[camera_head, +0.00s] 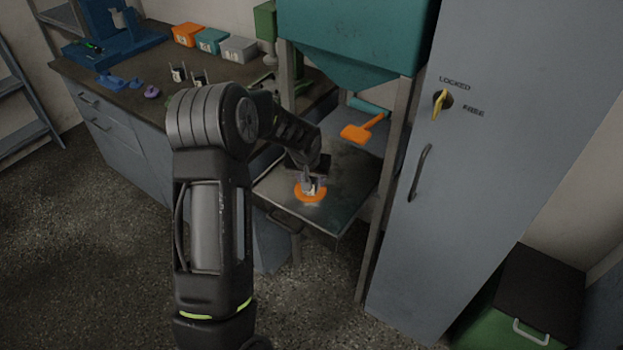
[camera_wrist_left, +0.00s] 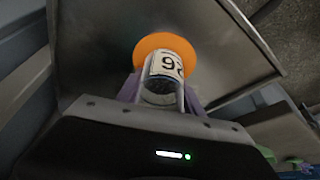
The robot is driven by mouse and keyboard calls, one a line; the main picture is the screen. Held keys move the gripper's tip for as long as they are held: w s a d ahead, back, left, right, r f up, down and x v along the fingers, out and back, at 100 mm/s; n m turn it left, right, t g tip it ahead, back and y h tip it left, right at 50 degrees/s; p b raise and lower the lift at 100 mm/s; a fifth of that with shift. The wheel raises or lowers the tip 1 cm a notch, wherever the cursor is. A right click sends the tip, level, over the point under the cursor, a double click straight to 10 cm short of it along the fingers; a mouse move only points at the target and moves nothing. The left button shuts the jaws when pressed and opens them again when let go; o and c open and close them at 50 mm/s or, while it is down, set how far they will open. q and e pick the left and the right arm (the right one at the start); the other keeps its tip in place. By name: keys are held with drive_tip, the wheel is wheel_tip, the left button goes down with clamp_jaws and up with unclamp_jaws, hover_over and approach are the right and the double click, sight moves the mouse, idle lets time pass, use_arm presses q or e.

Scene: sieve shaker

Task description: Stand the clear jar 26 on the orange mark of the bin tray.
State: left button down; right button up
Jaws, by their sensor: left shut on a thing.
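The clear jar 26 (camera_wrist_left: 165,72) shows in the left wrist view with its white label reading 26. My left gripper (camera_head: 310,186) is shut on the jar, with a finger on each side of it. In the head view the jar is small and mostly hidden by the gripper. The orange mark (camera_head: 298,192) is a round disc on the bin tray (camera_head: 337,215), and it also shows behind the jar in the left wrist view (camera_wrist_left: 150,45). The jar is over or at the mark; I cannot tell whether its base touches. My right gripper is not in view.
An orange scoop (camera_head: 357,131) lies behind the tray, below the teal hopper (camera_head: 350,40). A grey cabinet (camera_head: 480,170) with a yellow knob stands to the right. The workbench (camera_head: 130,90) at left holds several bins and small parts.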

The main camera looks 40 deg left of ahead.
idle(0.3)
use_arm(q)
drive_tip(key=c, duration=0.7)
unclamp_jaws()
drive_tip(key=b+v, duration=0.1)
drive_tip(key=v, duration=0.7)
drive_tip(key=shift+f, duration=0.1)
